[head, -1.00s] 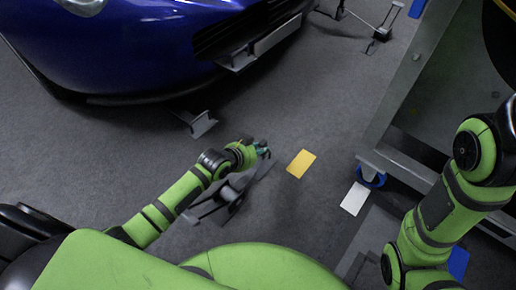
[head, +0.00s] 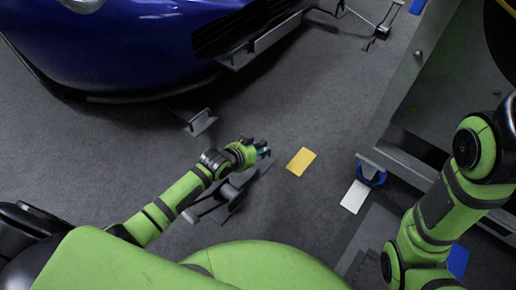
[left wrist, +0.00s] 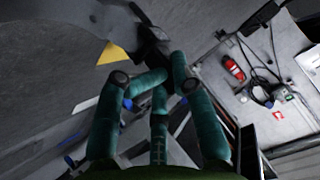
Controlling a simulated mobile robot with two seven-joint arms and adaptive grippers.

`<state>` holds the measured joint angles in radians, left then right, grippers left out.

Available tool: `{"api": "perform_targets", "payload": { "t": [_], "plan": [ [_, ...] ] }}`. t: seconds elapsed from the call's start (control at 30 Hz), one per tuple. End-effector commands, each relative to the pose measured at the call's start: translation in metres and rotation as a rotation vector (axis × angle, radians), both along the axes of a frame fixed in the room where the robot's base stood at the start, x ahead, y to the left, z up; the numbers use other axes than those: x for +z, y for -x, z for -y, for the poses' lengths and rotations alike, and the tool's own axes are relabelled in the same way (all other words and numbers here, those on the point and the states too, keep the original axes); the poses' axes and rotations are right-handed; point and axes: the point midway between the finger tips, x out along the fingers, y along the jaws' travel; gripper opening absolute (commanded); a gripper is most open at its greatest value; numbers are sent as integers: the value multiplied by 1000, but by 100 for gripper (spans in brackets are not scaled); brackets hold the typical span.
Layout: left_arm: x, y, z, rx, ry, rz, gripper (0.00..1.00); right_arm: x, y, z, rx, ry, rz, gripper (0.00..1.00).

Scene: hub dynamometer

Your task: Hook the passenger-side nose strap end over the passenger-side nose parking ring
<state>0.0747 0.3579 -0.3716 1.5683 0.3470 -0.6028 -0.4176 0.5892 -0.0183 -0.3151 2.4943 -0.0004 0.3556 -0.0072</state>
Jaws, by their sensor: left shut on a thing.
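My left gripper (head: 264,151) is low over the floor, in front of the blue car's nose. In the left wrist view its teal fingers (left wrist: 163,76) are closed around a dark piece (left wrist: 150,42), which I take to be the nose strap end; the fingers hide part of it. Just below the gripper in the head view is a grey floor fixture (head: 228,194) with a dark upright part. I cannot make out the parking ring for certain. My right arm shows at the right, but its gripper is out of view.
The blue car (head: 130,45) fills the upper left, with a grey bracket (head: 200,122) below its nose. A yellow card (head: 301,161) and a white card (head: 355,197) lie on the floor. A grey wheeled cabinet (head: 395,130) stands right.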

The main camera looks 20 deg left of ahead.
Motion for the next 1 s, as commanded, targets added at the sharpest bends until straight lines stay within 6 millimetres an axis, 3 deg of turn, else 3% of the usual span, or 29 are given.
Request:
{"api": "perform_targets", "payload": {
  "t": [0.93, 0.97, 1.0],
  "plan": [
    [-23, -1, 0, -1, 0, 2, 0, -13, 0, 0, 0, 0, -1, 40],
    [-23, -1, 0, 0, 1, 2, 31, -13, 0, 0, 0, 0, -1, 40],
    [-23, -1, 0, 0, 1, 2, 47, -13, 0, 0, 0, 0, -1, 40]
  ]
}}
